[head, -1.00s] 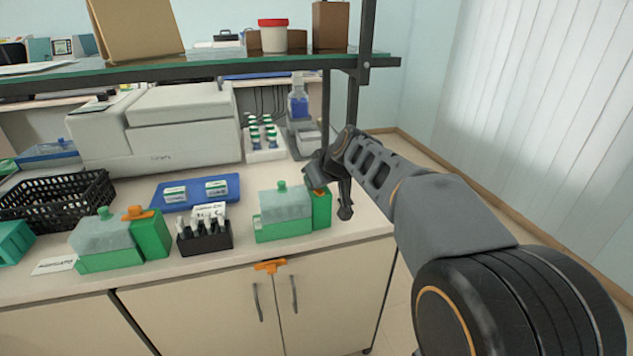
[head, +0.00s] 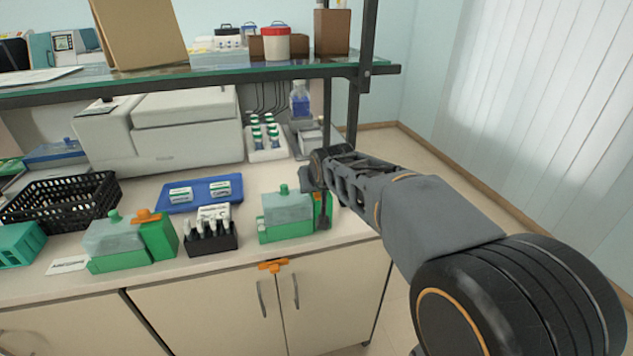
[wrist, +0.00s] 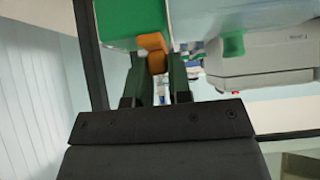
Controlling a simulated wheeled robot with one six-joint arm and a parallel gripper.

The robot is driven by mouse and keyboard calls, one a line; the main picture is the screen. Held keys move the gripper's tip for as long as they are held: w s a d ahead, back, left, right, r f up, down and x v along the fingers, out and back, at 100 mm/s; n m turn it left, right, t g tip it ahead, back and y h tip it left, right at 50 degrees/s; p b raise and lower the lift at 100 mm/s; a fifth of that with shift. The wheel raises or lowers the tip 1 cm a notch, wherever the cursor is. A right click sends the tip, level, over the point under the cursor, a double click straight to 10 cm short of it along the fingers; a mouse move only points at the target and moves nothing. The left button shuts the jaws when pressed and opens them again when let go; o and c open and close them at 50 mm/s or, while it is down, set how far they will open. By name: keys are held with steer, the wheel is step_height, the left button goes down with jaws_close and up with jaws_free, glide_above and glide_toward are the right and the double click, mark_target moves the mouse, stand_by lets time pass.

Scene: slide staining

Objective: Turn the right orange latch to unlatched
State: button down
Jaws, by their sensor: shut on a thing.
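The right green staining box (head: 286,232) with a clear lid and green knob stands near the bench's front right edge. Its right orange latch (wrist: 153,50) shows in the wrist view between my two fingers, against the green block (wrist: 115,22). My gripper (wrist: 158,68) is shut on this latch. In the head view my gripper (head: 322,208) reaches down over the box's right end and hides most of the latch. The latch's exact angle is hard to judge.
A similar green box (head: 118,262) with an orange latch (head: 147,216) stands at left. A black vial rack (head: 212,240) sits between the boxes. A blue tray (head: 205,190) lies behind. The shelf post (head: 352,110) stands close behind my gripper.

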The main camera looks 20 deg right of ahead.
steer(key=c, duration=1.1)
jaws_free()
steer(key=v, duration=1.3)
steer(key=shift+s+r, duration=0.25)
steer(key=shift+s, duration=0.05)
steer(key=s+f+g+p, duration=0.1)
steer(key=s+f+p, duration=0.2)
steer(key=s, duration=0.1)
steer(key=s+f+g+p, duration=0.2)
steer(key=s+f, duration=0.1)
steer(key=s, duration=0.1)
steer(key=s+f+g+p, duration=0.2)
steer(key=s+f+p, duration=0.1)
steer(key=s, duration=0.1)
steer(key=shift+s+d+f+p, duration=0.25)
steer(key=shift+s+f+p, duration=0.05)
steer(key=shift+s+p, duration=0.1)
